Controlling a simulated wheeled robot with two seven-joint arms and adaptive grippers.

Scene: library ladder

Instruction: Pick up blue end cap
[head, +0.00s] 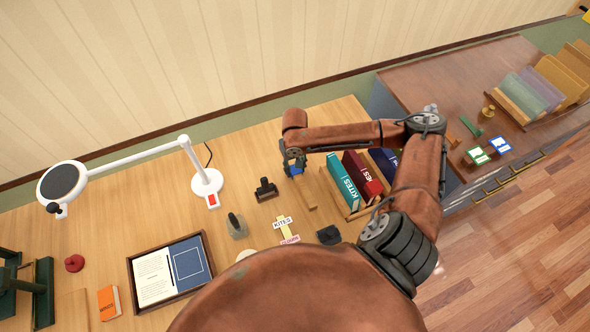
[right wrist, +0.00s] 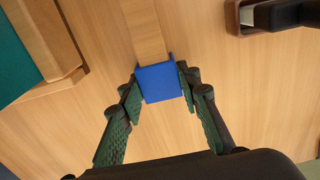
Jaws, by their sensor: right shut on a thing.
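The blue end cap (right wrist: 161,83) sits between the two green fingers of my right gripper (right wrist: 160,90) in the right wrist view, with a finger against each side. It meets the end of a light wooden strip (right wrist: 146,30); I cannot tell whether they are attached. In the head view the blue end cap (head: 296,171) shows as a small blue patch under my right gripper (head: 294,166), at the end of the wooden strip (head: 306,193) on the table. My right gripper is shut on the blue end cap. My left gripper is not in view.
A wooden rack holds the teal book (head: 342,182) and a dark red book (head: 362,178) just right of the strip. A dark stamp-like tool (head: 265,189) stands to the left. A white lamp (head: 206,182), a framed tray (head: 206,238) and an orange book (head: 109,302) are farther left.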

